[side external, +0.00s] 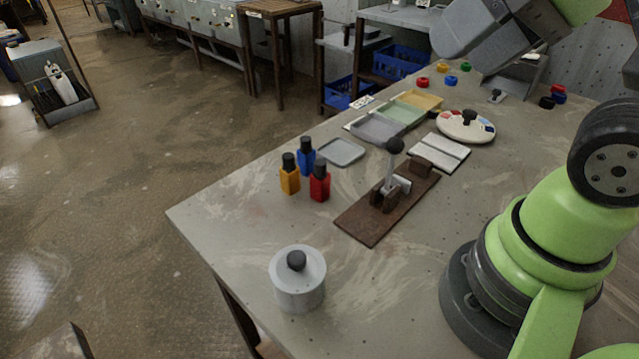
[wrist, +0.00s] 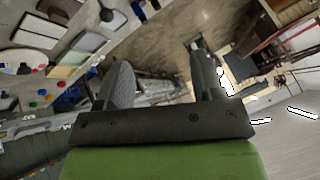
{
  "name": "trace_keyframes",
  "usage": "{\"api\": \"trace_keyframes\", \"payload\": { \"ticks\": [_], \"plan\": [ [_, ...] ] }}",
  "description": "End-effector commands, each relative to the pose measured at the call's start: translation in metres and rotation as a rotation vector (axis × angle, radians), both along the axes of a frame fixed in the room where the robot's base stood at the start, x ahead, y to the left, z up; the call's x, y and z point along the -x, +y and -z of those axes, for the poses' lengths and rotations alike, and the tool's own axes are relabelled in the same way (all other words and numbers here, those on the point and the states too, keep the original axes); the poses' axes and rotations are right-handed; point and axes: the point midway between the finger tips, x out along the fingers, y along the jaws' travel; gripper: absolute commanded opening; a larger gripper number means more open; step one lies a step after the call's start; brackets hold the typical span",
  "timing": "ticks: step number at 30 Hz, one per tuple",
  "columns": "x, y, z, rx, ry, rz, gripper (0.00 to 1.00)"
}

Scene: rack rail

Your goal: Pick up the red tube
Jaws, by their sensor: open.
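The only tube-like red thing I make out is a small square red bottle with a black cap (side external: 320,182), upright on the grey table in the side external view. It stands close to a blue bottle (side external: 306,160) and a yellow bottle (side external: 289,178), both black-capped. My gripper (wrist: 160,54) shows in the wrist view with its two fingers wide apart and nothing between them. It is high and tilted, away from the red bottle. In the side view its fingers are not clearly seen.
A brown board with a lever clamp (side external: 372,222) lies right of the bottles. A grey lidded canister (side external: 298,284) stands near the front edge. A small grey tray (side external: 341,152), a compartment tray (side external: 378,128) and a round white palette (side external: 466,127) lie farther back. Small coloured caps are scattered behind.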

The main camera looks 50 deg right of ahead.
Motion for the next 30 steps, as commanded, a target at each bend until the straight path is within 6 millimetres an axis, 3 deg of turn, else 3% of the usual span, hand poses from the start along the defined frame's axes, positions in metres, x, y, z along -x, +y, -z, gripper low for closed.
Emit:
{"api": "trace_keyframes", "payload": {
  "ticks": [4,7,14,20,24,30],
  "plan": [
    [-0.005,0.0,-0.001,0.008,0.015,-0.007,0.62],
    [-0.02,-0.002,-0.001,0.031,0.057,-0.025,0.62],
    [-0.086,-0.007,0.017,0.126,0.215,-0.115,0.62],
    [-0.144,-0.01,0.063,0.204,0.357,-0.213,0.62],
    [-0.175,-0.012,0.11,0.249,0.453,-0.287,0.62],
    [-0.197,-0.013,0.168,0.291,0.549,-0.371,0.62]
  ]
}}
